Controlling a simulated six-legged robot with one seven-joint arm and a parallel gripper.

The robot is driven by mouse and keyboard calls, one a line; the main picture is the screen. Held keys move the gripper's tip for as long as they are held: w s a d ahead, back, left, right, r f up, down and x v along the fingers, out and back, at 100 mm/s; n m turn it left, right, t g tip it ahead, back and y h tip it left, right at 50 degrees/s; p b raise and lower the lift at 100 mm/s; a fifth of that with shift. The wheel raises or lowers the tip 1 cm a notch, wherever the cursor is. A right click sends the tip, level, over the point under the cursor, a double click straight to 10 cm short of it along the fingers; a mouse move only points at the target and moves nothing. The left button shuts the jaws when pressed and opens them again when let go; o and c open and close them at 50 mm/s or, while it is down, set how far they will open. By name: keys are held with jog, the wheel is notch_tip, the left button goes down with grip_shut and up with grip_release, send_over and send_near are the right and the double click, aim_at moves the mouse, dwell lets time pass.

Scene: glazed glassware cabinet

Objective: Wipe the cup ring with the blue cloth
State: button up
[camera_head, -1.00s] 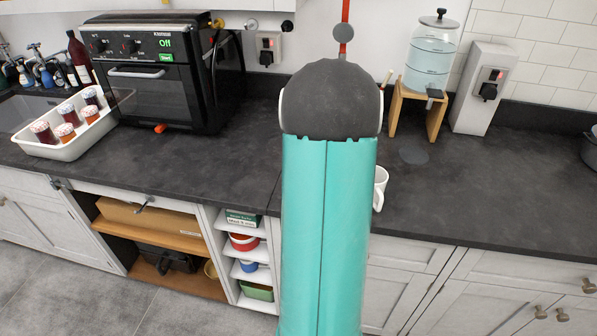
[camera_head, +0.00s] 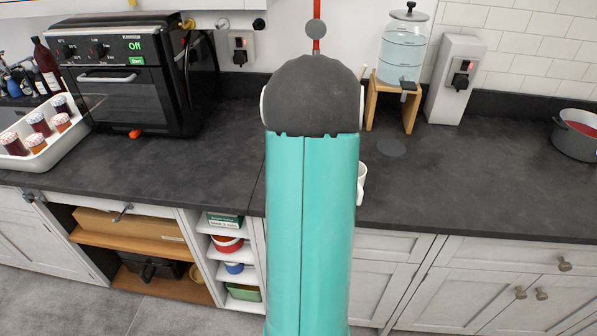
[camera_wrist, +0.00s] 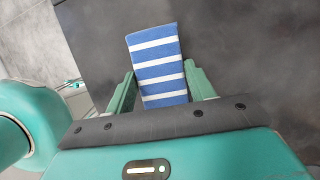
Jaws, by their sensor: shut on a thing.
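The blue cloth (camera_wrist: 158,66), with white stripes, is in my gripper (camera_wrist: 160,72) in the wrist view. The green fingers are on either side of it, and the cloth reaches out past their tips over dark worktop. My arm hides the gripper and cloth in the head view. I cannot make out a cup ring in either view. A white mug (camera_head: 361,185) stands on the worktop (camera_head: 460,180), partly hidden behind my arm.
A dark round disc (camera_head: 391,147) lies before the wooden stand (camera_head: 370,107) with the water dispenser (camera_head: 403,52). A pot (camera_head: 577,140) with red contents is at right. A black oven (camera_head: 135,80) and a white tray of jars (camera_head: 62,150) are at left. The right worktop is mostly clear.

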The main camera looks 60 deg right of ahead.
jog(key=shift+s+d, duration=0.25)
jog(key=shift+s, duration=0.3)
jog(key=shift+s+d, duration=0.2)
jog(key=shift+s, duration=0.3)
jog(key=shift+f, duration=0.1)
jog(key=shift+w, duration=0.1)
jog(key=shift+w+a, duration=0.25)
jog(key=shift+w, duration=0.3)
jog(key=shift+w+a, duration=0.4)
jog(key=shift+w, duration=0.5)
jog(key=shift+w+a, duration=0.4)
jog(key=shift+w, duration=0.55)
jog(key=shift+w+a, duration=0.4)
jog(key=shift+w, duration=0.5)
jog(key=shift+w+a, duration=0.35)
jog(key=shift+w, duration=0.45)
jog(key=shift+w+a, duration=0.35)
jog(key=shift+w, duration=0.45)
